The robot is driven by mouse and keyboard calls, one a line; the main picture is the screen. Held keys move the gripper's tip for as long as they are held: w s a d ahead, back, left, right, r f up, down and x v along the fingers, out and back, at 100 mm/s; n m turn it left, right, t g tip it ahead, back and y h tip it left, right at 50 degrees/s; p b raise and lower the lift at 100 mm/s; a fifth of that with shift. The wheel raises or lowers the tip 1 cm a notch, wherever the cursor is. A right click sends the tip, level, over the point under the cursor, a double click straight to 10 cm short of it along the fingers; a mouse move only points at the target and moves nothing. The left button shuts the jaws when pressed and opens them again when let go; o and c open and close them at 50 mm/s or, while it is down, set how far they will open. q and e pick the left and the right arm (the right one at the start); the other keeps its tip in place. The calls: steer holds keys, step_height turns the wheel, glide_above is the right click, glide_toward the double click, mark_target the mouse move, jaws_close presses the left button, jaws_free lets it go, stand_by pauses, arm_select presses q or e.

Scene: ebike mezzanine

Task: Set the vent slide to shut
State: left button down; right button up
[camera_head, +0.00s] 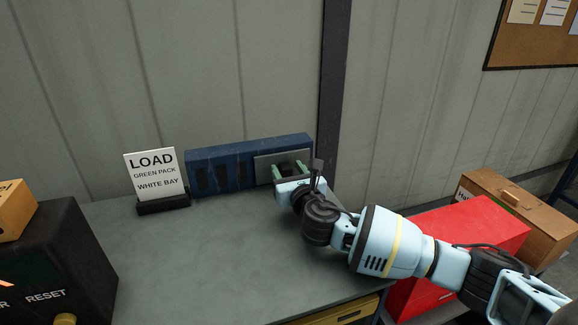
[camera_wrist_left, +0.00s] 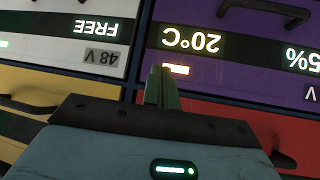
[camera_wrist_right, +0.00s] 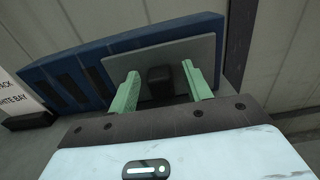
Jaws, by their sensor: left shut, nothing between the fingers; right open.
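The vent (camera_head: 218,170) is a dark blue slotted housing at the back of the bench. Its grey slide plate (camera_head: 264,172) covers the right end, and dark slots show to the left of it. In the right wrist view, a black knob (camera_wrist_right: 160,82) stands out from the plate (camera_wrist_right: 200,50). My right gripper (camera_head: 287,169) is open in front of the plate, its green fingers on either side of the knob with gaps visible. My left gripper (camera_wrist_left: 163,72) is shut and empty in front of coloured drawers; it is not in the head view.
A LOAD sign (camera_head: 155,175) stands left of the vent. A black box with a RESET label (camera_head: 50,260) is at the left edge. A red box (camera_head: 480,225) and a brown box (camera_head: 525,215) are at right. The bench middle (camera_head: 210,250) is clear.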

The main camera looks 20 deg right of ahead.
arm_select(q)
steer(key=shift+s, duration=0.1)
arm_select(e)
steer(key=shift+s, duration=0.1)
jaws_close()
stand_by(0.3)
arm_select(q)
steer(key=shift+f, duration=0.1)
